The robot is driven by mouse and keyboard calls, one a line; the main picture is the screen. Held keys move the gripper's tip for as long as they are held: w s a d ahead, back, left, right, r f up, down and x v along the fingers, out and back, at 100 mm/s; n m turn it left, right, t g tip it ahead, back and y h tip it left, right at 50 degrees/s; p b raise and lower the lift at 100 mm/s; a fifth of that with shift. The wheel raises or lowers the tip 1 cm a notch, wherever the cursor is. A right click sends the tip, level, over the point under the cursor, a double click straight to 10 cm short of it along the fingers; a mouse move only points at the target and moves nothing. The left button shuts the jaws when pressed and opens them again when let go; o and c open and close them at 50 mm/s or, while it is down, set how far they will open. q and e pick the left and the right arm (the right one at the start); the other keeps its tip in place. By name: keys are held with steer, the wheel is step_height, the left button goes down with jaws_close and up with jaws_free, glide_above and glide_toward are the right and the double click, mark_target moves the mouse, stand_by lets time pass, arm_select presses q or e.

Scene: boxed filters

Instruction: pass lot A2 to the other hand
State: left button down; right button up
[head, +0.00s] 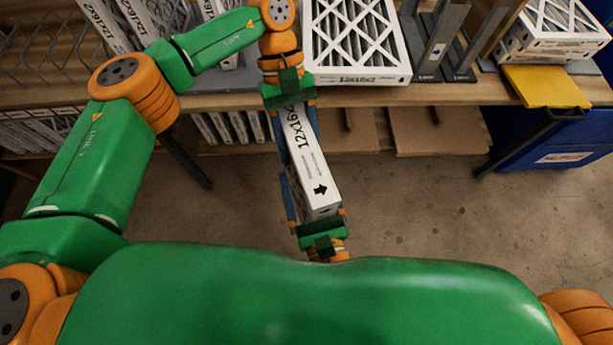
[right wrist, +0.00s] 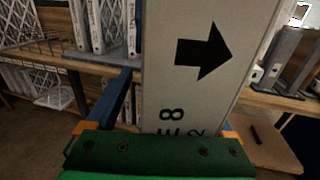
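A long white filter box (head: 312,165) printed "12x16x2" with a black arrow hangs over the floor in front of the bench. I cannot read a lot A2 mark on it. My left gripper (head: 295,112) is shut on its far end, one finger along each side. My right gripper (head: 318,212) is at the near end, its fingers reaching alongside the box. In the right wrist view the box (right wrist: 205,85) fills the middle, a blue finger beside its left edge. The box hides the other finger, so I cannot tell whether they press on it.
The wooden bench (head: 440,95) runs across behind the box. On it are a white pleated filter (head: 355,75), grey metal dividers (head: 435,45), a yellow piece (head: 545,86) and more filters (head: 560,45). A blue bin (head: 555,140) stands at right. The floor in front is clear.

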arm_select(q)
steer(key=shift+d, duration=0.1)
arm_select(e)
jaws_close()
arm_select(q)
steer(key=shift+c, duration=0.6)
jaws_free()
